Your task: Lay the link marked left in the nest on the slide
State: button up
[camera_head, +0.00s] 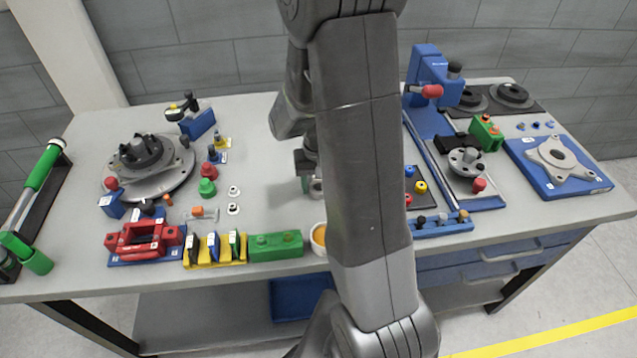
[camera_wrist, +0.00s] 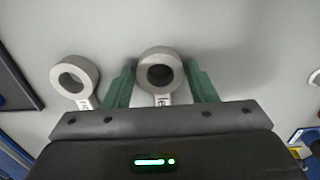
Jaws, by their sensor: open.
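Two grey ring-ended links lie on the bench in the wrist view, each with a small white label at its narrow end. One link (camera_wrist: 176,62) lies between the green fingers of my open gripper (camera_wrist: 160,86), with a gap on both sides. The other link (camera_wrist: 92,72) lies outside the fingers, to the left. I cannot read the labels well enough to tell which is marked left. In the head view my gripper (camera_head: 307,184) is low over the middle of the bench, beside a grey ring (camera_head: 317,189) partly hidden by my arm. I cannot make out the nest on the slide with certainty.
A blue press (camera_head: 428,75) with a long rail stands right of my arm, beside a plate with a grey hub (camera_head: 467,160). A round turntable fixture (camera_head: 148,165) and a red fixture (camera_head: 143,238) stand left. Bare bench lies left of my gripper.

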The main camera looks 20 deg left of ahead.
jog(key=shift+c, duration=0.2)
jog(key=c, duration=0.5)
jog(key=shift+r+p, duration=0.8)
jog(key=shift+r, duration=0.3)
jog(key=shift+c, duration=0.2)
jog(key=shift+r, duration=0.1)
jog(key=shift+r+p, duration=1)
jog(key=shift+r, duration=0.35)
jog(key=shift+f, duration=0.15)
jog(key=shift+f+b, duration=2.05)
jog(key=shift+f, duration=0.25)
